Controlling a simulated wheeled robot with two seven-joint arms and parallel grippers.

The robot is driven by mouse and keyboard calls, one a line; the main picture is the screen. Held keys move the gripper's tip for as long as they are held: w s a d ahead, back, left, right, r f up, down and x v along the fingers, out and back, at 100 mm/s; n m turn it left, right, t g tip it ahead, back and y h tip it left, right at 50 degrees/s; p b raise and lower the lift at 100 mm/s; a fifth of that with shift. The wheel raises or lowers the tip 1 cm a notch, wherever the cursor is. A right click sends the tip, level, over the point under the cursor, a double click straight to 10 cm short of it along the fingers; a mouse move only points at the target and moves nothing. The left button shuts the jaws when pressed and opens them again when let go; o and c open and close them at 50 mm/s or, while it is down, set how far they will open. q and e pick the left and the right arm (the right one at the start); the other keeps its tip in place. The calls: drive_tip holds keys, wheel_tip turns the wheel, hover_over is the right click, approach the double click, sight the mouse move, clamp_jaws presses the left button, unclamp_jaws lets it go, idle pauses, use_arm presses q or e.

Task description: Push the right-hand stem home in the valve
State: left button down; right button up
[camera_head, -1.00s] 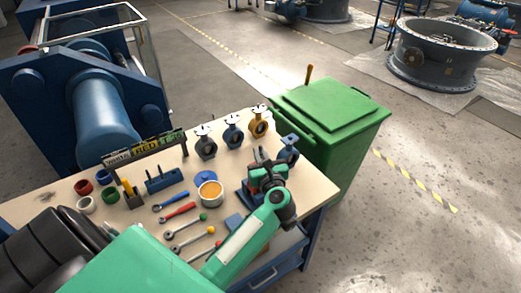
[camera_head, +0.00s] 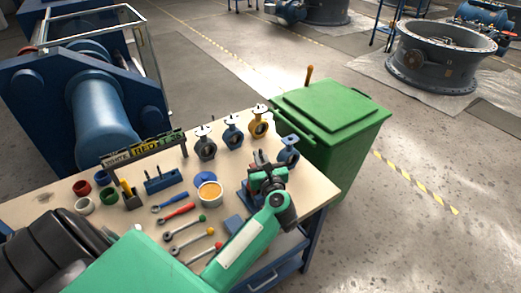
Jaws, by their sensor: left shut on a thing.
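My left gripper (camera_head: 266,176) is over the right end of the workbench, above a blue vise-like fixture (camera_head: 246,196). It is shut on what appears to be the stem, mostly hidden by the hand. The valve under the hand is also largely hidden, so I cannot tell how deep the stem sits. A small blue butterfly valve (camera_head: 289,152) stands just behind and right of the gripper. A dark grey valve (camera_head: 205,149), a blue valve (camera_head: 233,134) and a yellow valve (camera_head: 259,123) stand in a row at the back edge. My right gripper is out of view.
The workbench (camera_head: 130,222) carries a label rack (camera_head: 145,147), a blue holder (camera_head: 164,181), an orange-filled tin (camera_head: 210,191), wrenches, ball-ended tools and coloured rings. A green bin (camera_head: 335,110) stands close behind the bench's right end. Floor to the right is clear.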

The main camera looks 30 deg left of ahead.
use_arm(q)
drive_tip(key=shift+f+b, duration=0.95)
drive_tip(key=shift+f, duration=0.35)
drive_tip(key=shift+s+d+f+b, duration=0.15)
drive_tip(key=shift+f+b, duration=0.45)
drive_tip(key=shift+f, duration=0.05)
drive_tip(key=shift+s+d+f+b, duration=0.15)
drive_tip(key=shift+f+b, duration=0.45)
drive_tip(key=shift+f, duration=0.05)
idle(1.3)
drive_tip(key=c, duration=1.5)
unclamp_jaws()
drive_tip(key=shift+o, duration=0.3)
drive_tip(key=shift+w+d, duration=0.15)
drive_tip(key=shift+w+a+r+p, duration=0.1)
drive_tip(key=shift+a+r+p, duration=0.05)
drive_tip(key=shift+r+p, duration=0.55)
drive_tip(key=shift+a+r+p, duration=0.15)
drive_tip(key=shift+r+p, duration=0.4)
drive_tip(key=shift+r, duration=0.15)
drive_tip(key=shift+a+r+p, duration=0.25)
drive_tip(key=shift+r+p, duration=0.55)
drive_tip(key=shift+r, duration=0.45)
drive_tip(key=shift+r+p, duration=0.7)
drive_tip(key=shift+r, duration=0.45)
